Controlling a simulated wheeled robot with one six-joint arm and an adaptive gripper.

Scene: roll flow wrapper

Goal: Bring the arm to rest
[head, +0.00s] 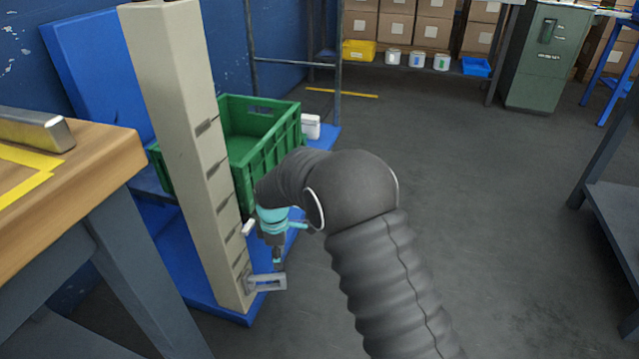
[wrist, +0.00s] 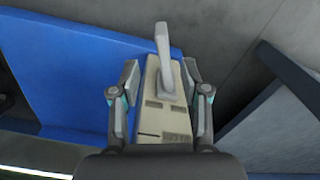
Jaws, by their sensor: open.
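My gripper (head: 278,262) points down beside the beige slotted post (head: 180,110), near its lower end. A grey handle-like bracket (head: 268,283) sticks out from the foot of the post, just below my gripper. In the wrist view, my gripper (wrist: 160,76) has its two fingers spread wide. The beige post (wrist: 160,125) with dark slots and the light grey bracket (wrist: 163,50) show between and beyond the fingers. No object is seen held in the fingers. Whether either finger touches the post cannot be told.
A wooden-topped table (head: 100,155) stands at the left. A green crate (head: 270,150) sits behind the post on a blue base (head: 215,306). A dark bench (head: 615,215) stands at the right. The grey floor (head: 480,200) between is clear. Shelves with boxes (head: 435,33) stand at the back.

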